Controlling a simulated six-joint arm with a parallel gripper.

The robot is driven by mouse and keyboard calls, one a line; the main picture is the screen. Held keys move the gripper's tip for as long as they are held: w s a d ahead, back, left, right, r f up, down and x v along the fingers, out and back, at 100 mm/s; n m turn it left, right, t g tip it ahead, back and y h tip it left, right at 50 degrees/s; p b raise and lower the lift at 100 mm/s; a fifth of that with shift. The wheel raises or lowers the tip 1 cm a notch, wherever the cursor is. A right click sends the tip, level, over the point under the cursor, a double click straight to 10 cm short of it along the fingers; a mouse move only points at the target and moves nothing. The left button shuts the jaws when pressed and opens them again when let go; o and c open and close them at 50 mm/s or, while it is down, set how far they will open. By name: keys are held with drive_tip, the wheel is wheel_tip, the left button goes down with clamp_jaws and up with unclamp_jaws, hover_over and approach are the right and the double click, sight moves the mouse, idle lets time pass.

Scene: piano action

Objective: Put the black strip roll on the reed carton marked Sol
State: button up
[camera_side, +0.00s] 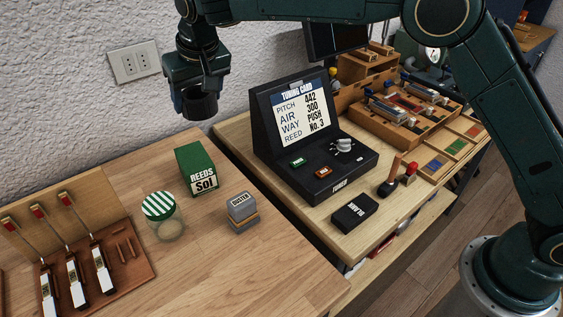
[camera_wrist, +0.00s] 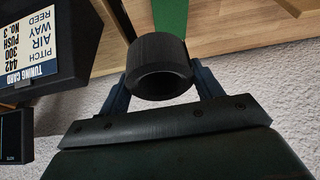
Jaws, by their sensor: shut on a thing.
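The black strip roll (camera_wrist: 158,68) shows in the wrist view as a thick black ring between the two fingers of my gripper (camera_wrist: 160,85). My gripper (camera_side: 197,103) is shut on it and holds it in the air; the roll (camera_side: 199,106) hangs below the wrist in the side view. The green reed carton marked Sol (camera_side: 197,167) stands upright on the left wooden table, below my gripper in the side view, with a clear gap between. Part of a green surface, likely the carton (camera_wrist: 171,15), shows behind the roll in the wrist view.
A striped-lid jar (camera_side: 161,216) and a grey block marked Duster (camera_side: 242,208) stand close to the carton. A tool board (camera_side: 130,262) lies at left. The tuner (camera_side: 318,140) with its upright card and a black box (camera_side: 354,212) are on the other table.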

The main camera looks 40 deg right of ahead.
sight(208, 118)
drive_tip(key=shift+f, duration=6.2)
drive_tip(key=shift+f, duration=0.15)
drive_tip(key=o, duration=1.1)
drive_tip(key=shift+c, duration=0.2)
drive_tip(key=v, duration=1.2)
drive_tip(key=shift+s+d, duration=0.1)
